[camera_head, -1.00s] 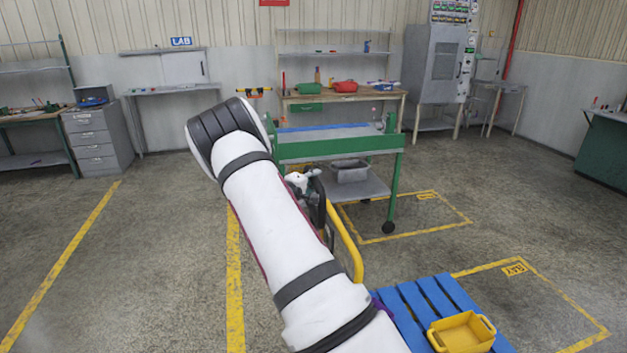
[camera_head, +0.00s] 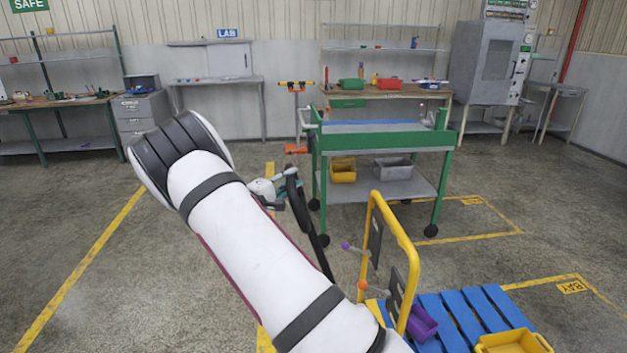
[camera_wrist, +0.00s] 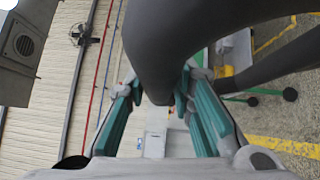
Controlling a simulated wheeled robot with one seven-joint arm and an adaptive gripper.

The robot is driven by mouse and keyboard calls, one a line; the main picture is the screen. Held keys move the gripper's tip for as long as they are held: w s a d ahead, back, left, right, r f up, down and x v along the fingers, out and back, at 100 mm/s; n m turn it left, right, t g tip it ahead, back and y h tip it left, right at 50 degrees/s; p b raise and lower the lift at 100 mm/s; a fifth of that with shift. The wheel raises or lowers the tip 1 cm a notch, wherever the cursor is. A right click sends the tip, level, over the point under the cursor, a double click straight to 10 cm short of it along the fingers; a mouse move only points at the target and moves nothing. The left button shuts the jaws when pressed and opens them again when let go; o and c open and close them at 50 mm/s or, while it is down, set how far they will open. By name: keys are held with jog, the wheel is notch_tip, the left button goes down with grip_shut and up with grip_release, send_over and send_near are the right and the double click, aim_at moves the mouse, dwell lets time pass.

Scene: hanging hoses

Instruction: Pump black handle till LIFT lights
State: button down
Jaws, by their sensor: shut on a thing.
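The black handle (camera_head: 304,216) stands in the middle of the head view, a long dark bar sloping down to the right behind my arm. My gripper (camera_head: 283,189) is at its upper end, partly hidden by my white arm. In the wrist view a thick black curved bar, the handle (camera_wrist: 195,38), passes between the teal finger pads of my gripper (camera_wrist: 165,92), which is shut on it. The handle's lower end is hidden. No LIFT light is readable in either view.
A yellow rail frame (camera_head: 413,268) stands right of the handle, with purple and orange knobs. A blue pallet (camera_head: 455,318) with a yellow bin (camera_head: 513,342) lies at lower right. A green cart (camera_head: 384,142) stands behind. The left floor is open.

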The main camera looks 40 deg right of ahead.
jog(key=w+a+f+n+h+b, duration=0.1)
jog(key=w+a+f+b, duration=0.3)
jog(key=a, duration=0.3)
jog(key=w+a+f+n+b, duration=0.1)
jog(key=w+a+f+b, duration=0.2)
jog(key=w+a+b, duration=0.2)
jog(key=a+b, duration=0.1)
jog(key=a, duration=0.1)
jog(key=shift+a+f+t+h, duration=0.35)
jog(key=shift+a+t+h, duration=0.05)
jog(key=c, duration=1.4)
grip_release()
jog(key=shift+o, duration=0.2)
jog(key=v, duration=1.2)
